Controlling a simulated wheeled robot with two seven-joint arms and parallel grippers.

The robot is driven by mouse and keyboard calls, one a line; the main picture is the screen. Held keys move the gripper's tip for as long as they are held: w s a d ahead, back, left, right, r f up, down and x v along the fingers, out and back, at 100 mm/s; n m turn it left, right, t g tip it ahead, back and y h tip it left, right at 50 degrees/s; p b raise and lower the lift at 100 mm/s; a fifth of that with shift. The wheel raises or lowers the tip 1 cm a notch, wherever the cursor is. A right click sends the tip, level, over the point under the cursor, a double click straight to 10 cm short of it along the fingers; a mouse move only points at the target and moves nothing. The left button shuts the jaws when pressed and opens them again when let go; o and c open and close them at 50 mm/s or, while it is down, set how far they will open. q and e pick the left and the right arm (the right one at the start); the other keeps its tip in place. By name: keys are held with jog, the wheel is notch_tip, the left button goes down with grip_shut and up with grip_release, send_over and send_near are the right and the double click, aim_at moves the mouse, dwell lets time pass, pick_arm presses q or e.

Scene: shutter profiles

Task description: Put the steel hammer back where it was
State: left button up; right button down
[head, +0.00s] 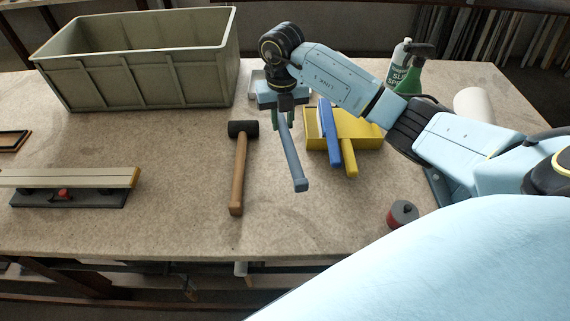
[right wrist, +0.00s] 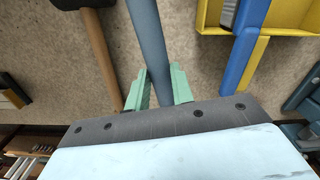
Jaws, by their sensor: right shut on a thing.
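The steel hammer shows as a blue-grey handle (head: 292,155) sloping down to a thicker butt end, in the middle of the head view. My right gripper (head: 284,118) is shut on this handle, with green fingers on both sides. The right wrist view shows the handle (right wrist: 150,40) between the two fingers (right wrist: 160,88). The hammer's head is hidden or out of view in both pictures. I cannot tell for sure whether the handle touches the table. My left gripper is not in view.
A black-headed mallet (head: 238,170) with a wooden handle lies just left. A yellow box (head: 369,134) with a blue tool (head: 329,135) is to the right. A grey crate (head: 150,80), spray bottle (head: 409,72) and red-grey roll (head: 402,213) stand around. The table's front middle is clear.

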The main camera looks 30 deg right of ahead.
jog(key=shift+d+f+m, duration=0.25)
jog(key=shift+m, duration=0.65)
notch_tip(320, 180, down, 10)
jog(key=shift+r, duration=0.1)
jog(key=c, duration=1.2)
grip_release()
jog(key=shift+f, duration=0.2)
notch_tip(320, 180, up, 12)
jog(key=shift+r, duration=0.15)
